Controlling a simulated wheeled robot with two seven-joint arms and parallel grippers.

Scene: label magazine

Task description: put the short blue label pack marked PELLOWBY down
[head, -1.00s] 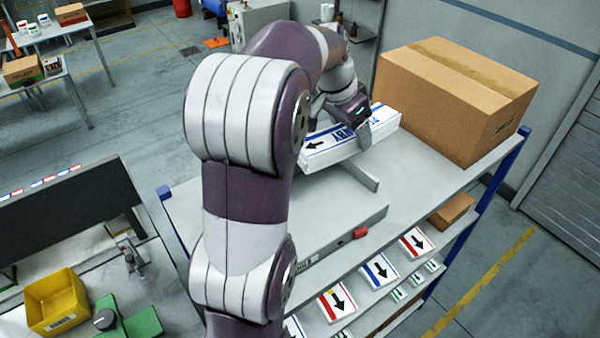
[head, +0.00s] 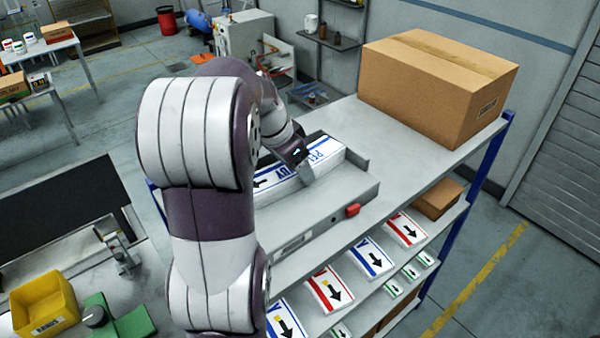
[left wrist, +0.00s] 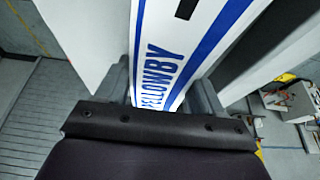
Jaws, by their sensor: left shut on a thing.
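The short blue-and-white label pack marked PELLOWBY (head: 326,152) lies along the grey label magazine (head: 318,221) on the shelf top. My left gripper (head: 305,170) is shut on the pack from above. The pack seems to sit between the magazine's walls, but I cannot tell whether it touches the floor of it. In the left wrist view the pack (left wrist: 187,38) runs between the fingers of my left gripper (left wrist: 165,88), its lettering partly covered by the gripper body. My arm hides part of the magazine's left end. My right gripper is not in view.
A large cardboard box (head: 437,90) stands on the shelf top behind the magazine. A red block (head: 352,210) is on the magazine's front right. Label packs with red, blue and green bands, such as this blue one (head: 371,258), lie on the lower shelf. A yellow bin (head: 45,305) stands at lower left.

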